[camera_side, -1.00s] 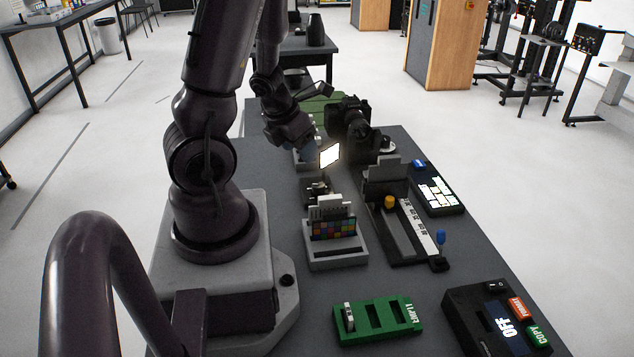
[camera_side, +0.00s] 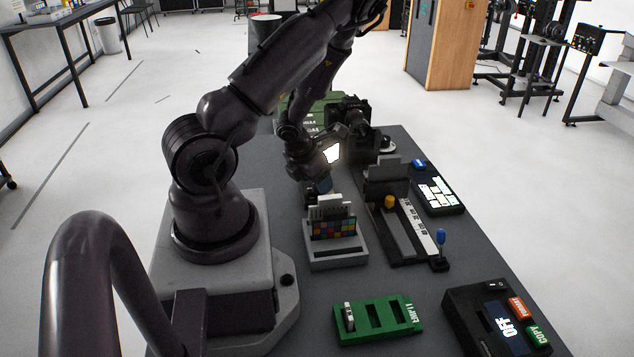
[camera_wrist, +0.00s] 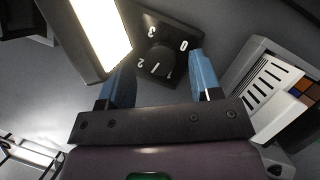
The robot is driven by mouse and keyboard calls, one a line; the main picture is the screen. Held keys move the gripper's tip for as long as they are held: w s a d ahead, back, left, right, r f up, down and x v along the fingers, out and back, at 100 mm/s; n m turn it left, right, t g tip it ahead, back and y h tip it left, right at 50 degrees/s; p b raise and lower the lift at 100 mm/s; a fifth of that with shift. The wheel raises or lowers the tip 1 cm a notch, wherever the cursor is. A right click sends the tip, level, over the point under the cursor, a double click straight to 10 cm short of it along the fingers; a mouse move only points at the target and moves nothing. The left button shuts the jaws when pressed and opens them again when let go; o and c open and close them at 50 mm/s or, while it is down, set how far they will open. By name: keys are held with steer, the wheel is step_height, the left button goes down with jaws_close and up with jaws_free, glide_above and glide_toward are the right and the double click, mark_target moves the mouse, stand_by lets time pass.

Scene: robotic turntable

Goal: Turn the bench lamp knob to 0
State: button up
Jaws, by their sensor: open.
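The bench lamp knob (camera_wrist: 158,58) is a dark round knob on a black base marked 0, 1, 2 and 3 in the wrist view. Its pointer is too dark to read. The lamp's bright panel (camera_wrist: 98,32) is lit; it also glows in the side view (camera_side: 331,153). My gripper (camera_wrist: 162,72) is open, its blue fingers apart on either side of the knob in the picture. I cannot tell whether they touch it. In the side view my gripper (camera_side: 320,186) is over the lamp base, which is mostly hidden.
The color-chart holder (camera_side: 334,232) stands close in front of my gripper. A camera (camera_side: 348,112) stands behind the lamp. To the right are a slider unit (camera_side: 402,235) and a lit keypad (camera_side: 437,193). A green tray (camera_side: 378,318) lies nearer the front.

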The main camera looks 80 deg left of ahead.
steer(key=shift+w+a+f, duration=0.1)
steer(key=shift+w+f, duration=0.15)
steer(key=shift+f, duration=0.4)
steer(key=shift+c, duration=0.4)
steer(key=c, duration=0.8)
steer(key=shift+c, duration=0.2)
